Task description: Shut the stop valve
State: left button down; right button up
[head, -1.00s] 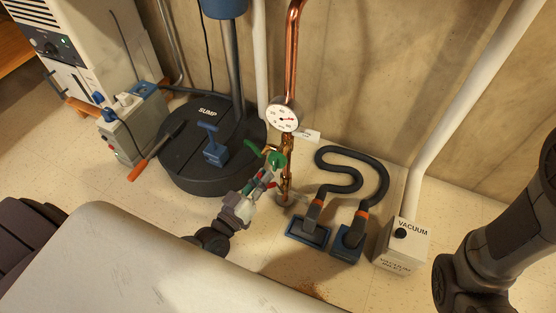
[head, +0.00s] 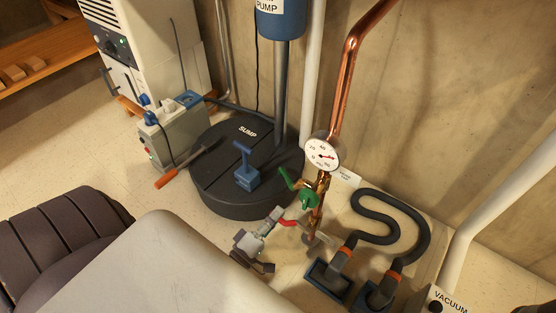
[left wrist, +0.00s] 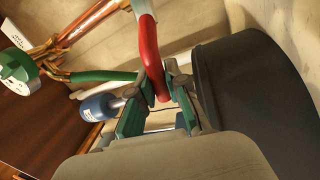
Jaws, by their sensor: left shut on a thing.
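A copper pipe (head: 352,72) carries a round white gauge (head: 322,154). Below it are a green lever with a green body (head: 308,199) and, lower down, a red lever (head: 287,222). I cannot tell from any readable label which is the stop valve. In the left wrist view the red lever (left wrist: 150,50) passes down between the green-padded fingers of my left gripper (left wrist: 160,103), which is shut on its end. The green lever (left wrist: 100,76) lies beside it, apart from the fingers. In the head view my left gripper (head: 272,222) is left of the pipe. My right gripper is out of view.
A black sump lid (head: 225,150) with a blue handle (head: 246,170) lies behind left. A grey box (head: 172,128) stands beyond it. Black hoses (head: 405,238) with blue-based ends and a vacuum box (head: 447,302) are at right. The concrete wall is close behind the pipe.

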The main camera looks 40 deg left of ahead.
pick_arm(q)
jog(key=shift+f+n+y+b, duration=0.35)
jog(key=shift+f+n, duration=0.45)
jog(key=shift+n, duration=0.4)
jog(key=c, duration=1.1)
grip_release()
jog(key=shift+c, duration=0.2)
jog(key=shift+r, duration=0.1)
notch_tip(320, 180, up, 10)
jog(key=shift+f, duration=0.1)
jog(key=shift+c, duration=0.3)
